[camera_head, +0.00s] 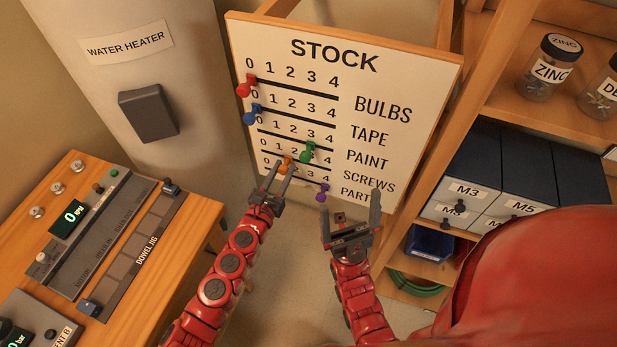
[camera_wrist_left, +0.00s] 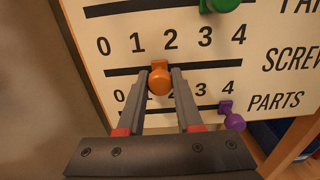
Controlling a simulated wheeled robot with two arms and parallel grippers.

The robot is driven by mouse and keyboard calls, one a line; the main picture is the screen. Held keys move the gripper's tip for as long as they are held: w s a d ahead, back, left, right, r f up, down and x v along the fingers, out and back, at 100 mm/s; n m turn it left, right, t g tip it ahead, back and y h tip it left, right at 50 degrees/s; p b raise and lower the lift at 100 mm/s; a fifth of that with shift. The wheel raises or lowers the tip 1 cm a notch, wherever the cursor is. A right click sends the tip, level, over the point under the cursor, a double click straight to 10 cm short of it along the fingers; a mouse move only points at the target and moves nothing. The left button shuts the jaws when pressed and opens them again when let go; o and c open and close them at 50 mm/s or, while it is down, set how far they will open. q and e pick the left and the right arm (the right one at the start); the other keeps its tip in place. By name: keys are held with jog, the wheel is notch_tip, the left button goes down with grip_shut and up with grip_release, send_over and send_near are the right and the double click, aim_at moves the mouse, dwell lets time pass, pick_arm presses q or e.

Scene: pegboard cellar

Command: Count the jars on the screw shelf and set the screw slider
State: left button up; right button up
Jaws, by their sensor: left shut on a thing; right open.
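The stock board (camera_head: 400,75) has rows of sliders with scales 0 to 4. The orange slider (camera_head: 286,164) is on the SCREWS row. In the left wrist view the orange slider (camera_wrist_left: 159,82) stands between 1 and 2, nearer 2. My left gripper (camera_head: 279,179) is shut on it; the fingers (camera_wrist_left: 159,90) flank the knob. On the shelf (camera_head: 540,112) at the upper right stand a ZINC jar (camera_head: 548,70) and a second jar (camera_head: 603,100), cut by the frame edge.
Red (camera_head: 245,87) and blue (camera_head: 251,115) sliders are at 0. The green slider (camera_head: 307,152) is near 3 and the purple slider (camera_head: 322,193) near 4. Labelled drawer bins (camera_head: 487,165) stand below the jar shelf. A wooden bench (camera_head: 185,215) with panels is at left.

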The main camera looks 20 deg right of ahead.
pick_arm(q)
jog(key=shift+s+d+p, duration=0.2)
jog(key=shift+s+d, duration=0.65)
jog(key=shift+d, duration=0.35)
jog(key=shift+s+d+p, duration=0.15)
jog(key=shift+s+d, duration=0.7)
jog(key=shift+d, duration=0.3)
jog(key=o, duration=1.4)
jog(key=shift+s+a, duration=0.1)
send_near(310, 164)
jog(key=shift+b+v, duration=0.4)
jog(key=shift+v, duration=1.7)
